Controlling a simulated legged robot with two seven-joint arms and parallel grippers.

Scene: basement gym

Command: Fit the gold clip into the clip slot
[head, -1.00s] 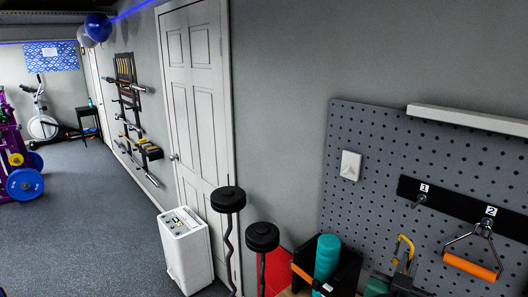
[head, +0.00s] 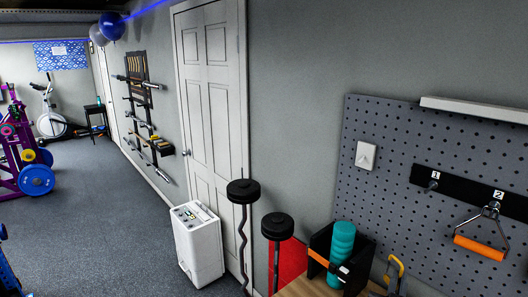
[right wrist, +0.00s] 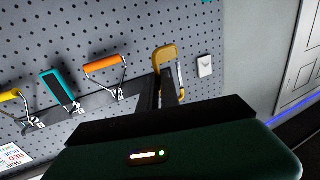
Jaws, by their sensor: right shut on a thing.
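The gold clip (head: 394,270) shows at the bottom right of the head view, in front of the pegboard. In the right wrist view the gold clip (right wrist: 165,56) is upright between the dark fingers of my right gripper (right wrist: 170,92), which is shut on it. The fingers also show in part at the bottom of the head view (head: 391,287). A black rail (head: 452,190) on the pegboard carries numbered hooks; hook 1 is bare and hook 2 holds an orange handle (head: 480,247). I cannot make out which part is the clip slot. My left gripper is out of view.
A black bin (head: 318,243) with a teal roller (head: 341,248) stands on a wooden surface left of the clip. Two black-topped bars (head: 243,191) and a white appliance (head: 199,243) stand farther left. A white switch plate (head: 366,155) is on the pegboard (head: 390,200).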

